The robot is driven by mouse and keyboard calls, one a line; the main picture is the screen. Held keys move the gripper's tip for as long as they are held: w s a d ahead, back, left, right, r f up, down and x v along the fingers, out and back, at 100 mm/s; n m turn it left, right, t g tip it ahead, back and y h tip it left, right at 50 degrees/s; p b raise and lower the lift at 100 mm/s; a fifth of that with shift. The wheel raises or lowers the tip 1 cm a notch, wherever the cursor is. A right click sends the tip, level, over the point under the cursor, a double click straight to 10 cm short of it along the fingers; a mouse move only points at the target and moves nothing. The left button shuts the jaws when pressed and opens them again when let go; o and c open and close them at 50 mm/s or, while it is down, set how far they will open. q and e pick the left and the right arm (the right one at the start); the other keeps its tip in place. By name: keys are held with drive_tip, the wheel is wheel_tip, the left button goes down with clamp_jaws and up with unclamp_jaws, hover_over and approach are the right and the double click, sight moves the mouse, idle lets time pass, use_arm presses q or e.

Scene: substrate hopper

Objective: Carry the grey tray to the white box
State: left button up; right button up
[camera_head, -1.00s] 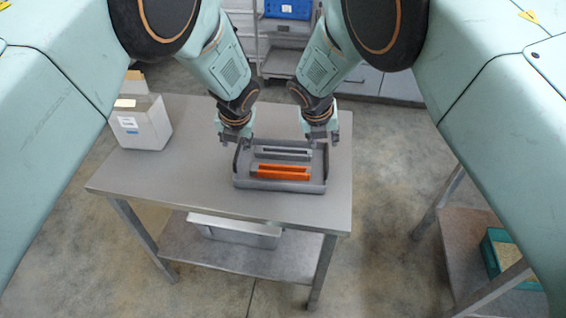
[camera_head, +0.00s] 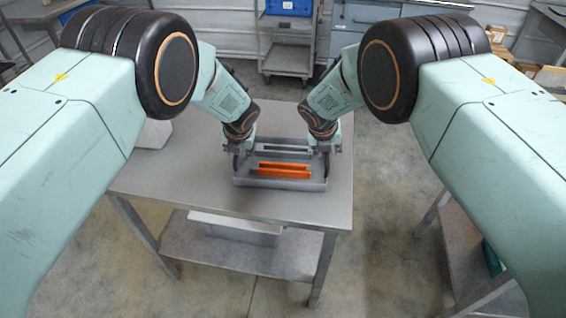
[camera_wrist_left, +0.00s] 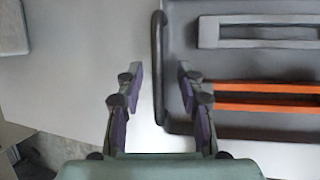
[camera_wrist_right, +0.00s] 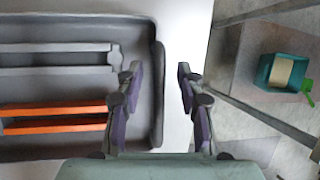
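The grey tray (camera_head: 279,184) lies on the metal table, with an orange slotted piece (camera_head: 283,170) and a grey slotted piece (camera_head: 283,149) in it. The white box (camera_head: 154,134) stands at the table's left, mostly hidden by my left arm. My left gripper (camera_head: 239,150) is at the tray's left end. In the left wrist view its fingers (camera_wrist_left: 157,75) are apart, with the tray's dark end bar between them. My right gripper (camera_head: 326,148) is at the right end. In the right wrist view its open fingers (camera_wrist_right: 158,78) stand either side of the tray's end wall (camera_wrist_right: 157,110).
The table top (camera_head: 180,180) is clear between the tray and the white box. A pale bin (camera_head: 235,230) sits on the shelf below. A cart (camera_head: 287,50) stands behind.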

use_arm(q)
drive_tip(key=shift+s+a, duration=0.1)
drive_tip(key=shift+a, duration=0.05)
use_arm(e)
drive_tip(key=shift+s+a+r, duration=0.1)
drive_tip(key=shift+a+r, duration=0.05)
use_arm(q)
drive_tip(key=shift+s+r, duration=0.1)
drive_tip(key=shift+r, duration=0.05)
drive_tip(key=shift+c, duration=0.6)
use_arm(e)
drive_tip(key=shift+s, duration=0.1)
drive_tip(key=shift+c, duration=0.5)
use_arm(q)
drive_tip(key=shift+c, duration=1.4)
use_arm(e)
drive_tip(key=shift+c, duration=1.4)
use_arm(q)
drive_tip(key=c, duration=0.3)
use_arm(e)
drive_tip(key=c, duration=0.3)
use_arm(q)
clamp_jaws()
use_arm(e)
clamp_jaws()
